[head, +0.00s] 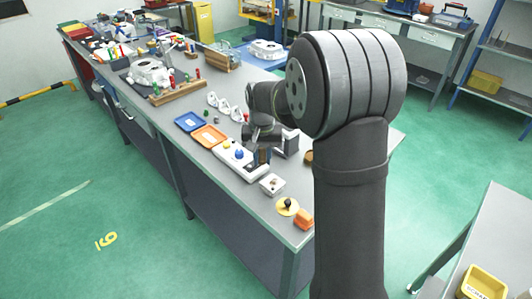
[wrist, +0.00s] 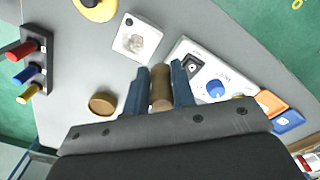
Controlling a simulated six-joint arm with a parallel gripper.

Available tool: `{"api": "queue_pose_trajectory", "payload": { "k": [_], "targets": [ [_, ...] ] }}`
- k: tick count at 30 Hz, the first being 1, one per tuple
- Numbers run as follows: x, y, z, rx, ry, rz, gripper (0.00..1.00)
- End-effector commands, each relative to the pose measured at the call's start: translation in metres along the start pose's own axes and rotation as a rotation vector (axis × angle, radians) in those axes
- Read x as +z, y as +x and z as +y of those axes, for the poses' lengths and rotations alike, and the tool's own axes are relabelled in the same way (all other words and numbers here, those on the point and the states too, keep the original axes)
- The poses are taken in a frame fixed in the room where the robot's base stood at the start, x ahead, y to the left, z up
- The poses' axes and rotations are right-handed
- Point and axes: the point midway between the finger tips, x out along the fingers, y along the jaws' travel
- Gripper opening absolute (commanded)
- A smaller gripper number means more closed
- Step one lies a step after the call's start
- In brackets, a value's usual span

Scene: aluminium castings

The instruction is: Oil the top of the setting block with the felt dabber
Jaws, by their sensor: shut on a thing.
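My gripper (wrist: 160,76) is shut on a brown cylindrical thing, which looks like the handle of the felt dabber (wrist: 161,90). Its felt end is not clearly visible. A pale square block with a greyish round patch on top, likely the setting block (wrist: 137,36), lies ahead of my fingers and slightly left in the wrist view. The dabber appears apart from it. In the head view the block (head: 271,184) sits on the bench, nearer the front end than my gripper (head: 262,156).
A white panel with knobs (head: 234,158) lies close beside my gripper. A yellow disc with a black knob (head: 287,206) stands near the bench end. A brown round piece (wrist: 102,103) and a rack of coloured handles (wrist: 30,65) are left in the wrist view. Orange (head: 208,137) and blue (head: 189,122) trays lie farther back.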

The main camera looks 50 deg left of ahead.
Motion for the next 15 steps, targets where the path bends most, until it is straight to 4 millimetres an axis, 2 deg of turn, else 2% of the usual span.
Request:
{"api": "queue_pose_trajectory", "payload": {
  "k": [15],
  "targets": [
    [0.000, 0.048, 0.001, 0.001, 0.000, -0.002, 0.01]
  ]
}}
